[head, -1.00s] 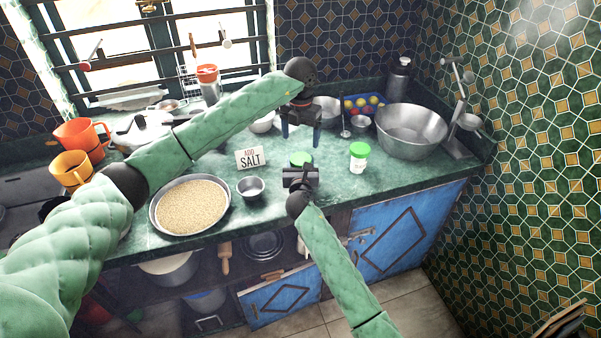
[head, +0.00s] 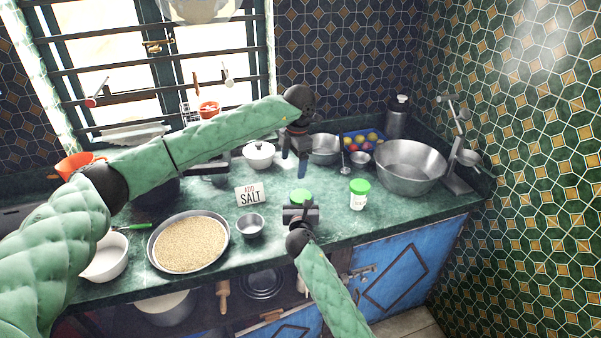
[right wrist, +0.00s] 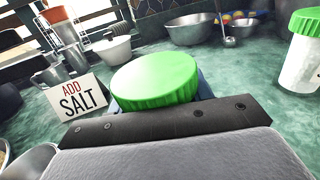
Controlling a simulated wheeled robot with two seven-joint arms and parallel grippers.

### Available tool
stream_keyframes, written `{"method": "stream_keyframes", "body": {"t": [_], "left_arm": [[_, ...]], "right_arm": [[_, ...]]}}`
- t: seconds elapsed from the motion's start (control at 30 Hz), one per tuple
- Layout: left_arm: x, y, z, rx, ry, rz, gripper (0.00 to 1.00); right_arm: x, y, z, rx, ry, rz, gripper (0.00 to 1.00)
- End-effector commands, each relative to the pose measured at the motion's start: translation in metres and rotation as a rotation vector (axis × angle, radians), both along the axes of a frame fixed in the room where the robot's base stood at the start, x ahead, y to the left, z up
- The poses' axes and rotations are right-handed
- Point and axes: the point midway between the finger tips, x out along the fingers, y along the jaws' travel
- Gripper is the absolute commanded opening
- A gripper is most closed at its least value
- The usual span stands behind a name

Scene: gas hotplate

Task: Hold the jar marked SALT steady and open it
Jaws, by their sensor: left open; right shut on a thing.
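A jar with a green lid (head: 301,195) stands on the counter at centre, its body mostly hidden by my right gripper (head: 300,208). That gripper is shut on it from the front, below the lid. The right wrist view shows the green lid (right wrist: 155,80) close up, still on the jar. My left gripper (head: 294,163) is open and empty, fingers pointing down, above and apart from the lid. A second green-lidded jar (head: 359,194) with a pale body stands to the right; it also shows in the right wrist view (right wrist: 302,55). I cannot read a mark on either jar.
An ADD SALT card (head: 250,196) stands left of the held jar, with a small metal bowl (head: 250,225) and a tray of grain (head: 189,243) nearby. A large metal basin (head: 409,165) is at right, a white lidded pot (head: 259,155) behind.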

Motion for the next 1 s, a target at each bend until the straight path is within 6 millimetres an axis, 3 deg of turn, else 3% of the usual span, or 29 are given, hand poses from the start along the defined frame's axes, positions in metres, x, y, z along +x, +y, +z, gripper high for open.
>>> {"method": "stream_keyframes", "body": {"t": [0.6, 1.0], "left_arm": [[-0.011, -0.006, -0.026, 0.007, 0.118, -0.905, 0.8], [-0.015, -0.013, -0.032, -0.008, 0.153, -1.49, 0.8]], "right_arm": [[0.0, 0.0, -0.001, 0.0, 0.002, 0.0, 0.0], [0.0, 0.0, -0.001, 0.0, 0.002, 0.0, 0.0]]}}
